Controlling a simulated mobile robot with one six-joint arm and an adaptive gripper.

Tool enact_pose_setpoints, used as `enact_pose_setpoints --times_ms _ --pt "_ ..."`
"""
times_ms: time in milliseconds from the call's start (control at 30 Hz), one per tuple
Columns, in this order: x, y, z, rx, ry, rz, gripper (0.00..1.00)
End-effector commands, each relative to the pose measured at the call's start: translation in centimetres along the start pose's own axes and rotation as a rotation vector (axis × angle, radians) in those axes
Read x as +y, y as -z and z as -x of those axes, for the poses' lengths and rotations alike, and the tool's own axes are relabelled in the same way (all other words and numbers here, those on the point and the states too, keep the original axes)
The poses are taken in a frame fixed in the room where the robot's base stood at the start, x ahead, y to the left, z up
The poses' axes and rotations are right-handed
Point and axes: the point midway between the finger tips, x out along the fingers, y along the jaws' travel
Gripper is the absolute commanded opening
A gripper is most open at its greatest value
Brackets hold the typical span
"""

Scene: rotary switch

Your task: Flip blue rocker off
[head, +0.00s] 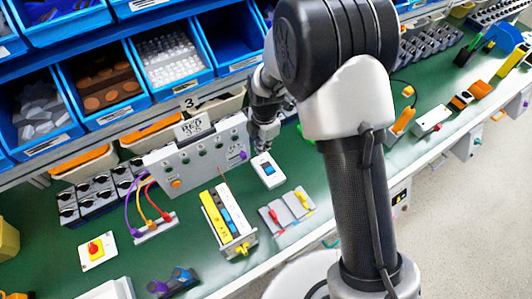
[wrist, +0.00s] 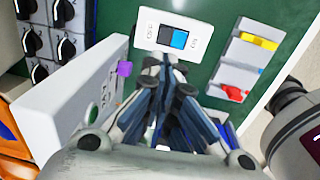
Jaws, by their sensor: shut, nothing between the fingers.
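The blue rocker (head: 267,168) sits in a white switch plate (head: 270,181) lying on the green bench. In the wrist view the rocker (wrist: 179,39) shows a bright blue right half and a dark left half, set in the white plate (wrist: 200,40) with a screw at each side. My gripper (head: 264,147) is shut and empty, pointing down at the plate's far edge in the head view. In the wrist view the closed fingertips (wrist: 163,64) overlap the plate's lower edge, just below the rocker. I cannot tell whether they touch the plate.
A grey upright panel (head: 200,158) stands close to the left of my gripper. A grey plate with yellow and red levers (head: 288,209) lies nearer the front edge. Blue bins (head: 100,80) line the back.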

Motion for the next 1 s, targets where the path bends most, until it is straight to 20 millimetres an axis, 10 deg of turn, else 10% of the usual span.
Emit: enact_pose_setpoints --times_ms 1000 --pt "0.2 -0.7 5.4 -0.005 -0.017 -0.082 0.00"
